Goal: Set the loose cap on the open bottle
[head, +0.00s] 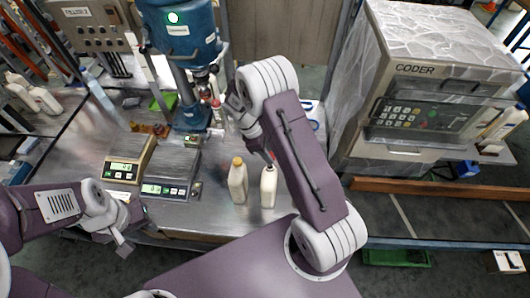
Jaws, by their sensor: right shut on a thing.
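A white bottle (268,188) stands on the steel table, its mouth showing no cap on it. A similar white bottle (238,182) with a yellow-orange cap stands just to its left. My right gripper (268,156) is above the open bottle, mostly hidden behind my own arm link. It is shut on a small red thing, seemingly the loose cap (271,154), which appears apart from the bottle's mouth. The exact gap is hard to tell. My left gripper (134,231) is empty at the table's front left, its fingers seemingly apart.
Two scales (171,172) (129,158) stand left of the bottles. A blue filling machine (185,45) stands behind them. A grey coder machine (425,75) is at the right. Several white bottles (45,100) stand far left.

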